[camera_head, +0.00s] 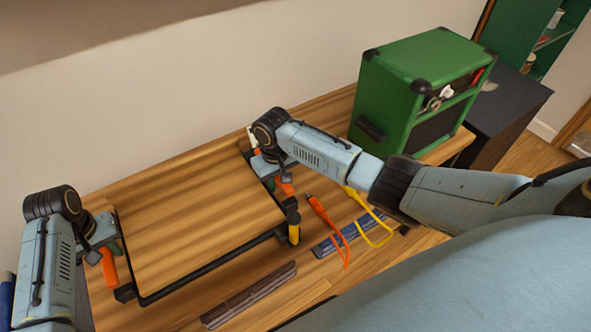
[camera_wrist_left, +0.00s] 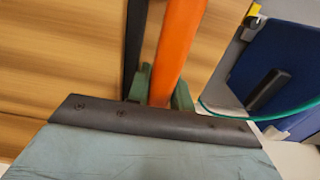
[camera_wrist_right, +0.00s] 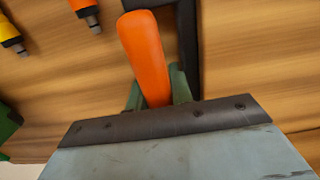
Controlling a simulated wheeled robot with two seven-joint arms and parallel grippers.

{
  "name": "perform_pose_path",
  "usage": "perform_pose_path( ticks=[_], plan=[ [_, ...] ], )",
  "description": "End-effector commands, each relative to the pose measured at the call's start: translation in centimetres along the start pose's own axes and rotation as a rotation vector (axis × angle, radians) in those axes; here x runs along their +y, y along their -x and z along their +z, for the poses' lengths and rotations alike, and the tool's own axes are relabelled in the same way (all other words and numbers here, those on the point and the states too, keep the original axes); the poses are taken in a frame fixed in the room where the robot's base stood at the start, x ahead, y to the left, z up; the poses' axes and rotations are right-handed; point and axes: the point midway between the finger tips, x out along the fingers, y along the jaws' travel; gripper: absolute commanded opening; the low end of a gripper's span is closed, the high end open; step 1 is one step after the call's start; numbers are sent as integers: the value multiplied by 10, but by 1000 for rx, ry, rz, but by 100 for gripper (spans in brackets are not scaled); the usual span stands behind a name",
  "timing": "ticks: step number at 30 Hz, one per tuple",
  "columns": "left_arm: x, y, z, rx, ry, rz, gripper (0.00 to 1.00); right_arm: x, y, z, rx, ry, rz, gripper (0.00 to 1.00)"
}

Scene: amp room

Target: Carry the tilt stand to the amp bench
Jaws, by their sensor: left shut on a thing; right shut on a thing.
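The tilt stand (camera_head: 215,265) is a dark frame with orange handles at its left and right sides. Wood-grained surface shows inside it; I cannot tell whether this is a panel or the bench seen through. My left gripper (camera_head: 107,247) is shut on the left orange handle (camera_head: 108,268), also seen in the left wrist view (camera_wrist_left: 180,40). My right gripper (camera_head: 277,172) is shut on the right orange handle (camera_wrist_right: 144,50). The stand is over the wooden amp bench (camera_head: 180,315); I cannot tell whether it touches it.
A green amp (camera_head: 405,85) stands on the bench's right part. An orange cable (camera_head: 328,225) and a yellow cable (camera_head: 378,232) lie right of the stand. A dark strip (camera_head: 250,295) and a blue strip (camera_head: 345,236) lie near the front edge. A wall runs behind.

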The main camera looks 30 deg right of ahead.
Motion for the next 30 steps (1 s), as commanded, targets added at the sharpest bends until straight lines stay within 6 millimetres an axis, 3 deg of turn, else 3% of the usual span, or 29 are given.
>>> perform_pose_path(
  ticks=[1,6,19,20,25,30],
  plan=[
    [-2,-2,0,0,3,-4,23,2,-2,0,-1,-3,4,23],
    [-1,0,0,0,1,-2,44,2,0,0,0,-2,3,44],
    [3,0,0,1,-3,7,44,-4,0,0,2,3,-7,44],
    [4,0,0,1,-3,7,39,-4,0,0,2,4,-7,44],
    [5,0,0,2,-5,10,61,-5,0,0,3,5,-10,44],
    [6,0,0,3,-6,11,68,-6,0,-1,4,6,-11,44]
  ],
)
